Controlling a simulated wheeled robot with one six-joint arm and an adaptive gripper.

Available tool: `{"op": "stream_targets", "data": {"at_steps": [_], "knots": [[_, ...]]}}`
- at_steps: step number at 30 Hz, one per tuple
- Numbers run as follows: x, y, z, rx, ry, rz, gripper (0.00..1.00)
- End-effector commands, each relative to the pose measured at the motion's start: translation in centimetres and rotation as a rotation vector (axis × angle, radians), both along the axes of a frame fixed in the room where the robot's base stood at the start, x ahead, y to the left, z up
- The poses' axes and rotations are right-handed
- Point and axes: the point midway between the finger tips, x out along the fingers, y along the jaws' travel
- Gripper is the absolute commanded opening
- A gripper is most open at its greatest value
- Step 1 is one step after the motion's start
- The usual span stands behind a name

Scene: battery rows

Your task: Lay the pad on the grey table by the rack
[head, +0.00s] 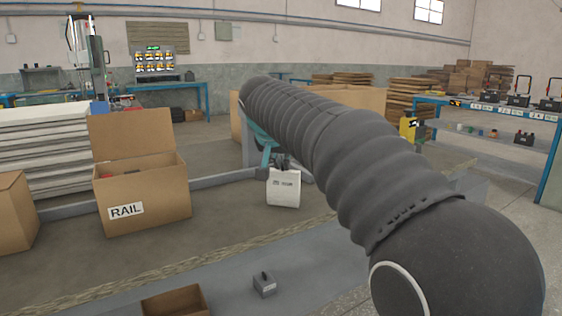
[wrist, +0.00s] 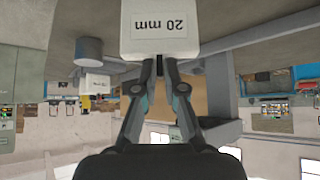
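A white pad (head: 284,190) with small dark print hangs upright below my gripper (head: 279,163) in the head view. In the wrist view, which is upside down, the pad (wrist: 160,32) reads "20 mm" and sits at the tips of my gripper (wrist: 162,66). The two fingers are close together on the pad's near edge; the exact grip is partly hidden. The pad is over a brown-grey surface (head: 240,225), and I cannot tell its height. A blue-framed rack (head: 487,108) stands at the right. I cannot tell which surface is the grey table.
An open carton marked RAIL (head: 140,195) stands left of the pad, with another carton (head: 15,212) at the edge. A small grey block (head: 264,285) and a brown tray (head: 176,301) lie on a grey surface (head: 325,262) in front. My arm hides much of the right middle.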

Motion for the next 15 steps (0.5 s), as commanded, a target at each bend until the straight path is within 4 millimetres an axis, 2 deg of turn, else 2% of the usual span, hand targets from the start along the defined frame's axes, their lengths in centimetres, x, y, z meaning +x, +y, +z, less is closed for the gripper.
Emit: {"op": "stream_targets", "data": {"at_steps": [1, 2, 10, 15], "knots": [[-0.01, 0.00, 0.04, 0.000, 0.000, 0.000, 0.26], [-0.01, 0.00, 0.04, 0.000, 0.000, 0.000, 0.31], [-0.01, 0.00, 0.09, 0.000, 0.000, 0.000, 0.31], [-0.43, 0.11, 0.96, 0.001, -0.001, 0.001, 0.31]]}}
